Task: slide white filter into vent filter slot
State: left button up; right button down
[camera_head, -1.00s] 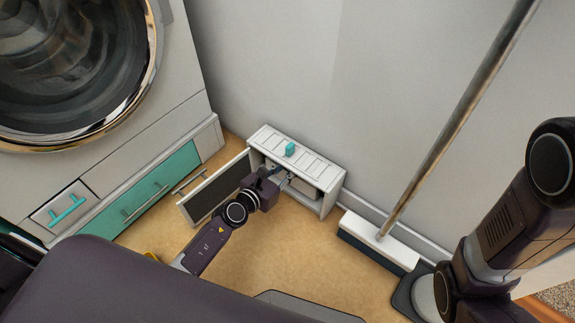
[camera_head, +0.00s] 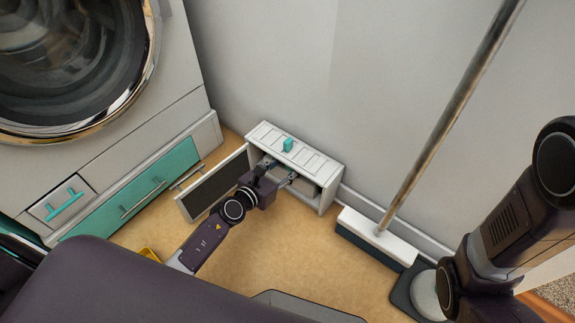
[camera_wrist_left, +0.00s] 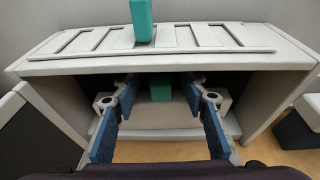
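The white vent box (camera_head: 330,192) stands on the floor against the wall, with its grille on top and its front open. In the left wrist view the white filter (camera_wrist_left: 160,117) sits inside the box's slot opening, with a teal tab (camera_wrist_left: 161,89) facing out. How deep it is seated I cannot tell. My left gripper (camera_head: 279,170) is at the box's open front. Its blue-padded fingers are spread apart either side of the tab, apart from it, and hold nothing. My right arm (camera_head: 505,220) shows at the right, but its gripper is out of view.
The hinged vent door (camera_head: 215,187) stands open left of my gripper. A teal block (camera_head: 288,145) is on the box's top. A broom (camera_head: 378,238) leans right of the box. The washer's teal drawer (camera_head: 160,182) is at left. The floor before the box is clear.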

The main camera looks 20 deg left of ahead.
pick_arm(q)
jog(key=v, duration=1.2)
jog(key=shift+a, duration=0.1)
